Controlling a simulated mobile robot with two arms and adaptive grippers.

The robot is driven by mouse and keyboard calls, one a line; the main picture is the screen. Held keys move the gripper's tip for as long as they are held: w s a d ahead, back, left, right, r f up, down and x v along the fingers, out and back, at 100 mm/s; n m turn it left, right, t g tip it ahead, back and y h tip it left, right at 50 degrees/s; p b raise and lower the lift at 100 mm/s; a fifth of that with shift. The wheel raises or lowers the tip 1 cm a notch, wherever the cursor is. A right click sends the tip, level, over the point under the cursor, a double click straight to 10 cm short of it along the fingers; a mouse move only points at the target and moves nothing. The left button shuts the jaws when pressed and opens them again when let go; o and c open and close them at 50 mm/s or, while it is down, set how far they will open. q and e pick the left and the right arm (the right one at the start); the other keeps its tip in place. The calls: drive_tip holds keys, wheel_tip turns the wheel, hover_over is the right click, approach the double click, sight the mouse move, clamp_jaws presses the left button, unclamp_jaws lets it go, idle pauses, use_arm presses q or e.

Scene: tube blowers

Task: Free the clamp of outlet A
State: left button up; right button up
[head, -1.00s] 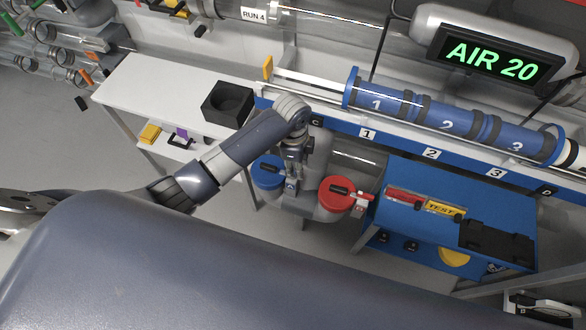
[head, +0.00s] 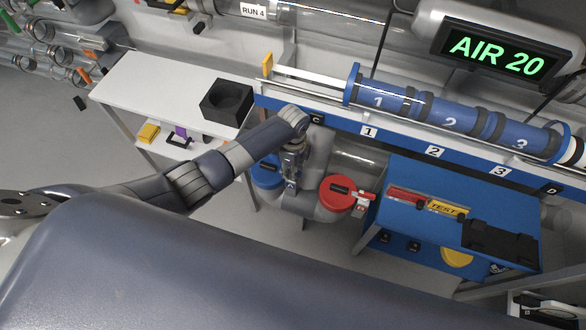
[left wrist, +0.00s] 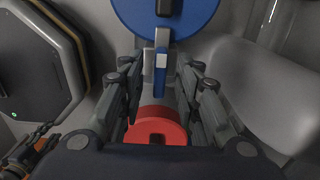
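A blue round cap (head: 267,174) and a red round cap (head: 337,193) sit on grey pipe ends below the blue rail. No letter A is readable on either. In the left wrist view the blue cap (left wrist: 168,12) is at the top, with a metal clamp carrying a blue lever (left wrist: 160,78) at its edge; the red cap (left wrist: 156,131) shows lower between the fingers. My left gripper (head: 291,182) points down beside the blue cap. Its fingers (left wrist: 168,95) stand apart on both sides of the lever, with no visible contact. My right gripper is out of view.
A white table (head: 150,90) with a black box (head: 227,101) stands left. A blue bench (head: 410,180) with a red tool, a yellow TEST item and a black tray (head: 500,243) stands right. A blue tube (head: 440,118) lies on the rail above; a display reads AIR 20.

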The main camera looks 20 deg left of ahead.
use_arm(q)
drive_tip(key=shift+f, duration=0.2)
clamp_jaws()
